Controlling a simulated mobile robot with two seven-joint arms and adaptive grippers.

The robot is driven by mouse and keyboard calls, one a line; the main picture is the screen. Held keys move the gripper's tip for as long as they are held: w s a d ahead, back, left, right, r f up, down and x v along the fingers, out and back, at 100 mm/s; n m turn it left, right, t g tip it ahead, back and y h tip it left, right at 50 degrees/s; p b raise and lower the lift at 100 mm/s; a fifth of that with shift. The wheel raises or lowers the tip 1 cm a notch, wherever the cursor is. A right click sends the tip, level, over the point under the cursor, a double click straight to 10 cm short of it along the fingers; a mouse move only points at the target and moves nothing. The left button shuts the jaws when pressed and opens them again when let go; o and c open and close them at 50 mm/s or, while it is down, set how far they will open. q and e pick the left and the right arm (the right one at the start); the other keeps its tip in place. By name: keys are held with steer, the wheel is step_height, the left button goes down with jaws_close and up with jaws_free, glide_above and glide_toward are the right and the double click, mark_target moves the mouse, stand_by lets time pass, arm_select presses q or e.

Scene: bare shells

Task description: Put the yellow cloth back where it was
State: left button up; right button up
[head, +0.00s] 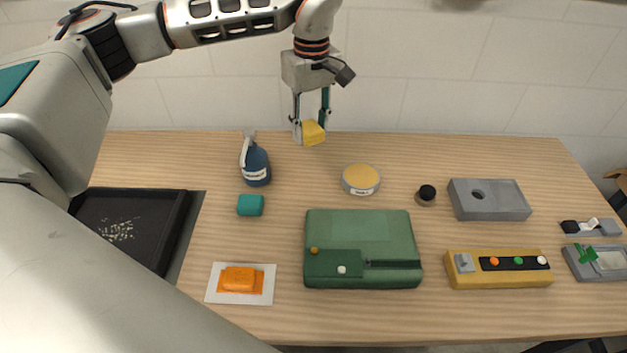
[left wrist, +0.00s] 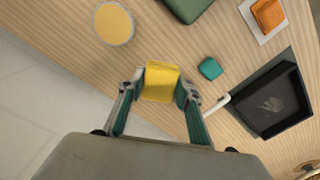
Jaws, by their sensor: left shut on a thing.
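The yellow cloth (head: 313,133) is a small folded block between the fingers of my left gripper (head: 311,122), near the back edge of the table in the head view. In the left wrist view the yellow cloth (left wrist: 161,82) sits between both fingertips of my left gripper (left wrist: 160,90), which is shut on it. It appears held above the table top, beyond the blue bottle and the round tin. An orange folded cloth (head: 238,279) lies on a white mat (head: 213,296) at the front left. A teal folded piece (head: 250,205) lies on bare wood. My right gripper is not in view.
A dark tray (head: 182,216) is at the left. A green case (head: 361,231) fills the middle front. A grey block (head: 505,204) and a yellow panel (head: 480,278) are at the right.

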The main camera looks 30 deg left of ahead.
mark_target(312, 121)
arm_select(q)
steer(key=w+r+n, duration=0.2)
steer(key=shift+a+r+n, duration=0.3)
steer(key=shift+r, duration=0.1)
steer(key=shift+f, duration=0.2)
step_height(312, 121, down, 19)
steer(key=shift+w+f+p, duration=0.1)
steer(key=shift+p, duration=0.55)
steer(key=o, duration=1)
steer(key=shift+r+b, duration=0.75)
steer(key=shift+r, duration=5.35)
